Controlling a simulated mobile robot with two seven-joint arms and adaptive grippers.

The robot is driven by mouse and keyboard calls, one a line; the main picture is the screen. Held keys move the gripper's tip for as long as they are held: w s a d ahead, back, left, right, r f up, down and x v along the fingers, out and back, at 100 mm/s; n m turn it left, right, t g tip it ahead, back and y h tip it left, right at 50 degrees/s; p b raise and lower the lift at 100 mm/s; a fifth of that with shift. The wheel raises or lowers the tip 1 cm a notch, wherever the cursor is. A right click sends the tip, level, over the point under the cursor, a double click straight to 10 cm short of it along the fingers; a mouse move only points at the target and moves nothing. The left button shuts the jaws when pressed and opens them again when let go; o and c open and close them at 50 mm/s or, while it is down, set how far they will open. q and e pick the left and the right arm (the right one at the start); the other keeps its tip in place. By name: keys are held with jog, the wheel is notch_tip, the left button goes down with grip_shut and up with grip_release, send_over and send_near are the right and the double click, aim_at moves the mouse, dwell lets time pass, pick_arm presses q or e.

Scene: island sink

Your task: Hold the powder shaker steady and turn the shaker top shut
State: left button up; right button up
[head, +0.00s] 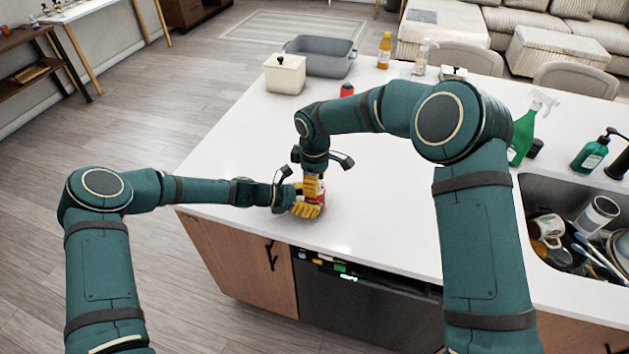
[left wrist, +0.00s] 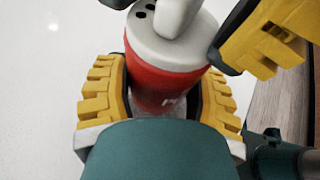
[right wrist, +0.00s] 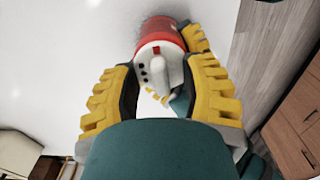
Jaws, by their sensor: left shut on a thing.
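The powder shaker (left wrist: 160,80) stands upright on the white counter, near its front-left corner. It has a red body and a pale grey-white top (left wrist: 172,38) with dark holes and a raised white grip. My left gripper (head: 307,206) comes in from the left, its yellow fingers on both sides of the red body; they show in the left wrist view (left wrist: 163,100). My right gripper (head: 313,182) points down over the shaker. In the right wrist view (right wrist: 160,75) its fingers are apart on either side of the top, with visible gaps. In the head view the grippers mostly hide the shaker (head: 321,197).
The white counter (head: 400,190) is clear to the right of the shaker. At the back stand a white canister (head: 285,75), a grey basin (head: 335,65) and bottles (head: 385,50). A green spray bottle (head: 522,135) stands beside the dish-filled sink (head: 535,195) at right.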

notch_tip(320, 180, up, 12)
dwell(0.6)
pick_arm(q)
jog(key=o, duration=1.4)
jog(key=shift+c, duration=0.2)
pick_arm(e)
jog(key=shift+s, duration=0.1)
pick_arm(q)
jog(key=shift+a, duration=0.1)
